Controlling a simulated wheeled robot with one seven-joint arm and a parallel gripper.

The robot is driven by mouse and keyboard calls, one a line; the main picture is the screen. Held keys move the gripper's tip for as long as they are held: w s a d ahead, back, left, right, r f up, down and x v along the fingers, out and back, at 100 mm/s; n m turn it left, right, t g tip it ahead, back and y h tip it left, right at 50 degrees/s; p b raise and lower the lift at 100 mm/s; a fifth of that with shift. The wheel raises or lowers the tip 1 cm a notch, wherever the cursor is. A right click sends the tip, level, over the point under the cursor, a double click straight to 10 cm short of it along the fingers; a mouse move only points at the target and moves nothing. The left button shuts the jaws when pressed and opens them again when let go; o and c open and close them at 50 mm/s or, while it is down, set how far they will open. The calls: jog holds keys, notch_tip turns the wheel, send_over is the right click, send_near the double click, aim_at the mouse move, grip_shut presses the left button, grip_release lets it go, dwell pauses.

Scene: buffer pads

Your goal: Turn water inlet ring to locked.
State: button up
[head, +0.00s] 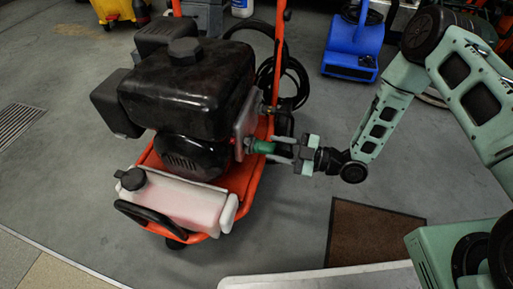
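A green round fitting (263,147), which looks like the water inlet ring, sticks out to the right from the side of the pressure washer (185,90). My gripper (274,149) points left at it from the right. Its two fingers are spread, one above and one below the outer end of the fitting, with a visible gap between them. I cannot tell whether either finger touches it. The ring's lock marks are too small to see.
The washer's orange frame (262,170) runs below the fitting, and a black hose (296,80) is coiled behind. A white tank (178,200) sits in front. A brown mat (365,232) and open grey floor lie right. A blue blower (352,45) stands behind.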

aim_at(250, 142)
jog(key=b+x, duration=0.2)
jog(key=x, duration=0.4)
jog(key=shift+a, duration=0.2)
grip_shut()
